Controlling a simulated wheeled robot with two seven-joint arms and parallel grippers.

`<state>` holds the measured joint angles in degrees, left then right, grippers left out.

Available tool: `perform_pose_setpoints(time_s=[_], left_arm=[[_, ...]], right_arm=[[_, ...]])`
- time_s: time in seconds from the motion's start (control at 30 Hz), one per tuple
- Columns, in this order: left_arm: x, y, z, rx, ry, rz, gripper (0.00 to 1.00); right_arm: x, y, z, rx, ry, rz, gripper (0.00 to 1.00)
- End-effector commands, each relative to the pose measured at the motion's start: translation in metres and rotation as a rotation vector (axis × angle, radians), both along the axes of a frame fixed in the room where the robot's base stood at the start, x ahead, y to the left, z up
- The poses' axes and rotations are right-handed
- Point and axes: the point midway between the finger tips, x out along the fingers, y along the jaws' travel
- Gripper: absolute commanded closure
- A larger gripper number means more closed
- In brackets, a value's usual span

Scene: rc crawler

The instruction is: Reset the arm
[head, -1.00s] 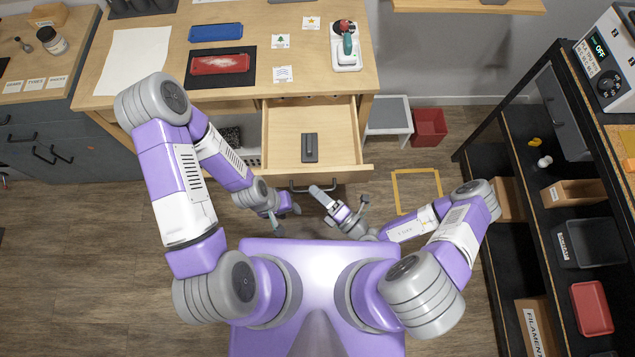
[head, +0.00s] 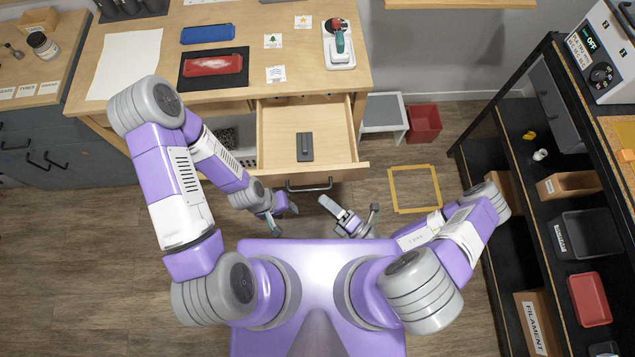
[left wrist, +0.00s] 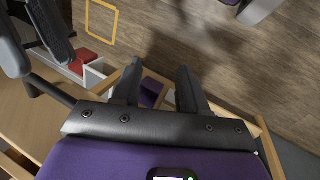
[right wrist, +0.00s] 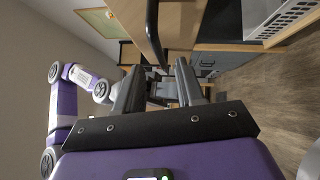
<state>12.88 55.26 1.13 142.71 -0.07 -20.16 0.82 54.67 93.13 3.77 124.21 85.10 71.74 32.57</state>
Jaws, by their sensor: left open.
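My left gripper (head: 285,217) is in front of the workbench drawer, low and close to my body, with its fingers apart and nothing between them. In the left wrist view its two dark fingers (left wrist: 158,90) are spread. My right gripper (head: 352,209) is to the right of it, in front of the drawer's right part, also with fingers apart and empty. In the right wrist view its fingers (right wrist: 158,88) show a clear gap. Both arms are bent, with the forearms turned inward.
The open drawer (head: 275,135) holds a dark grey block (head: 305,147). The bench (head: 130,28) carries blue (head: 208,33) and red (head: 213,66) pieces and a green-and-red tool (head: 340,42). A black shelf (head: 500,195) stands right. A yellow floor frame (head: 415,189) lies on open floor.

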Motion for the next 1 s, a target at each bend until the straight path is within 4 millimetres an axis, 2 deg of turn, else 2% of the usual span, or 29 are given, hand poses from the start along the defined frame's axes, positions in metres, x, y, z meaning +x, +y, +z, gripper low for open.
perform_pose_setpoints(time_s=[0.1, 0.3, 0.83, 1.0], left_arm=[[0.000, 0.000, -0.001, 0.000, 0.000, 0.000, 0.57], [0.000, 0.000, -0.001, 0.000, 0.000, 0.000, 0.57], [0.000, 0.000, -0.001, 0.000, 0.000, 0.000, 0.57], [0.000, 0.000, 0.000, 0.000, 0.000, 0.000, 0.57]], right_arm=[[-0.010, -0.013, -0.002, -0.001, -0.001, -0.002, 0.62], [-0.017, -0.020, -0.003, 0.001, -0.001, 0.000, 0.62], [-0.017, -0.020, -0.003, 0.000, -0.004, 0.004, 0.62], [-0.029, -0.012, 0.010, -0.063, -0.117, 0.148, 0.62]])
